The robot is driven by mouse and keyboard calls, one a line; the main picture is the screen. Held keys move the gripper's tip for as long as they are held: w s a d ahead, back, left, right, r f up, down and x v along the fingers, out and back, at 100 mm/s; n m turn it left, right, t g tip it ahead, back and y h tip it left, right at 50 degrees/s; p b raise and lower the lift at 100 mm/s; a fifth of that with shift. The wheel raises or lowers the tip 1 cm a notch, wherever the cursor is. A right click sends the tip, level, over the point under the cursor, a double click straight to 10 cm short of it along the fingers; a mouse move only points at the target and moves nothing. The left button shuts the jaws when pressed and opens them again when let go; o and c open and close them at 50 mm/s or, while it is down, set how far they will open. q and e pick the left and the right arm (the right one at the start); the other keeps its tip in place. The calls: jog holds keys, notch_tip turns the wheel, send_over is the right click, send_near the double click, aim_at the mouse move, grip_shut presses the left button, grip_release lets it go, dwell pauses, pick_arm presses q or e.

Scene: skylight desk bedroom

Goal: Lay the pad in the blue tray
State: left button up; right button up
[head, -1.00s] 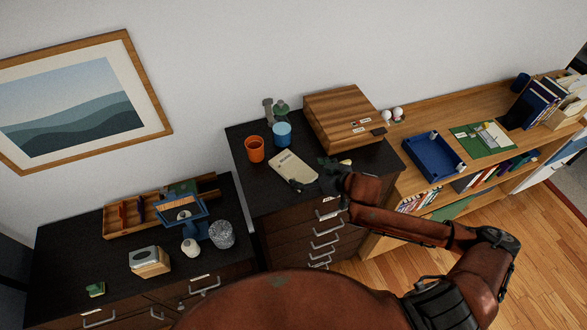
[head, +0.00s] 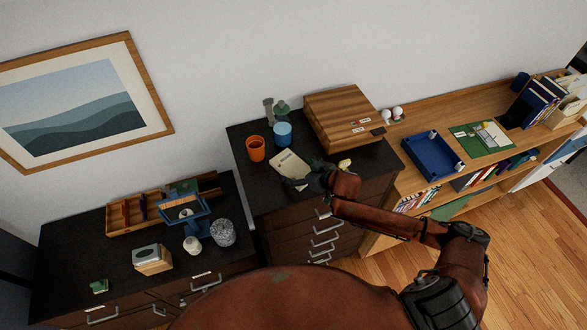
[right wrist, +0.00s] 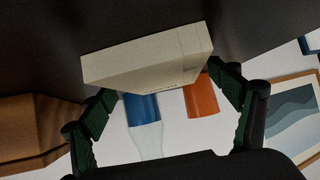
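The cream pad (head: 286,164) lies on the dark top of the drawer cabinet, below the orange and blue cups. My right gripper (head: 301,182) is at the pad's near right end and hides part of it. In the right wrist view the pad (right wrist: 150,62) spans the space between the two spread fingers, (right wrist: 170,96) which look open; whether they touch it I cannot tell. The blue tray (head: 428,156) sits on the wooden shelf unit to the right and looks empty apart from small light pieces on its rim. My left gripper is not in view.
An orange cup (head: 255,149) and a blue cup (head: 282,134) stand behind the pad. A wooden box (head: 335,112) stands between the pad and the tray side. A small yellowish item (head: 345,163) lies near my right wrist. A green board (head: 482,138) lies right of the tray.

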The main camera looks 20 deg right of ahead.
jog(key=c, duration=1.1)
jog(key=shift+c, duration=1.1)
jog(key=shift+r, duration=0.15)
